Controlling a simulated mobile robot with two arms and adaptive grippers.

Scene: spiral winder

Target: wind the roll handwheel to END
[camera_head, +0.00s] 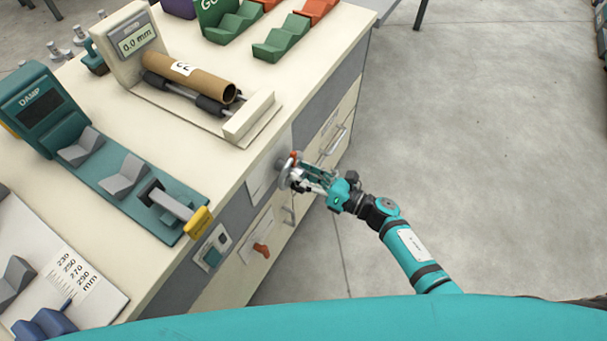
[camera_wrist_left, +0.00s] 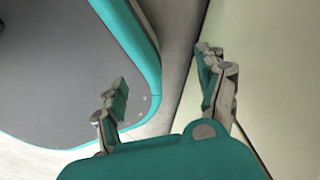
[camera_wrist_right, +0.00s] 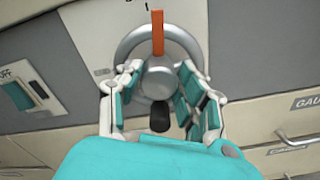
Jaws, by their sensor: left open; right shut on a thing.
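The roll handwheel (camera_head: 284,172) is a round silver wheel on the side of the cream bench. In the right wrist view the handwheel (camera_wrist_right: 136,42) has an orange pointer (camera_wrist_right: 158,33) standing straight up, a silver hub and a black knob (camera_wrist_right: 159,117) below the hub. My right gripper (camera_head: 297,178) is at the handwheel, and its fingers (camera_wrist_right: 158,82) are shut on it, one on each side of the hub. The END mark is not readable. My left gripper (camera_wrist_left: 163,72) is open and empty beside a pale panel; it is out of the head view.
On the bench top, a brown roll (camera_head: 197,77) lies on rollers beside a display (camera_head: 135,39) reading 0.0 mm. A teal DAMP device (camera_head: 40,107) stands at left. Below are a switch box (camera_head: 212,247) and an orange lever (camera_head: 261,250). The floor (camera_head: 460,130) at right is clear.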

